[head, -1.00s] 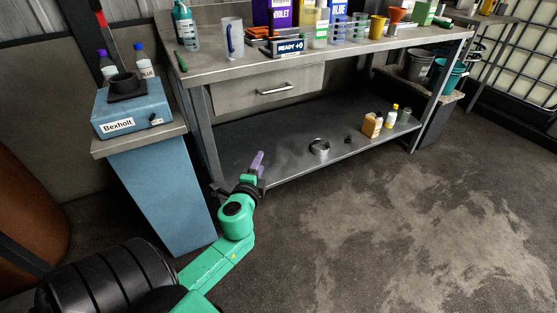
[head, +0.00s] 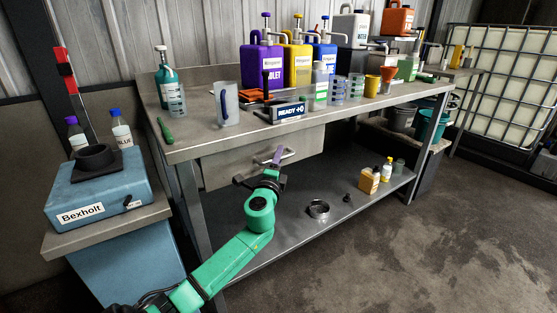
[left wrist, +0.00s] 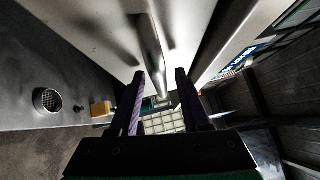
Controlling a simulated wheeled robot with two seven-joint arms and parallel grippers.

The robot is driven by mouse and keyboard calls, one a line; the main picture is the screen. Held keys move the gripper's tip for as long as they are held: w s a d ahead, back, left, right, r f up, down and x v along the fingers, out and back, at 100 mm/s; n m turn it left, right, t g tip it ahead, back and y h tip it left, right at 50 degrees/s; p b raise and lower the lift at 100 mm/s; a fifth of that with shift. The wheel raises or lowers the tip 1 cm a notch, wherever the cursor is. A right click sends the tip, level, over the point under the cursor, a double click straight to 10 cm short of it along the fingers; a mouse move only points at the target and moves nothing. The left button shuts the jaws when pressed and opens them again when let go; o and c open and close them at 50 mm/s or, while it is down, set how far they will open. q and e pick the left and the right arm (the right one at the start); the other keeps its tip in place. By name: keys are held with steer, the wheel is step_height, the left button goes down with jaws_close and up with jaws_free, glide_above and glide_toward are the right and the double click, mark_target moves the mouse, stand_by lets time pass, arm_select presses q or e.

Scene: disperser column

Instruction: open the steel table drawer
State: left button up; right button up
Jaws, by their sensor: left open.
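The steel table (head: 190,150) has a grey drawer (head: 228,166) under the left part of its top, and the drawer looks shut. Its bar handle (head: 289,154) is partly behind my left gripper (head: 277,158) in the head view. In the left wrist view the handle (left wrist: 150,48) runs ahead of the open left gripper (left wrist: 160,78), roughly in line with the gap between its purple fingers. The fingers are empty. I cannot tell whether they touch the handle. My right gripper is not in view.
Jugs, beakers and a READY sign (head: 287,112) stand on the tabletop. The lower shelf holds a metal ring (head: 318,209) and small bottles (head: 369,181). A blue Bexholt device (head: 98,190) stands on a pedestal at left. Floor at right is clear.

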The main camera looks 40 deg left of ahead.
arm_select(q)
jaws_close()
steer(key=shift+d, duration=0.1)
stand_by(1.3)
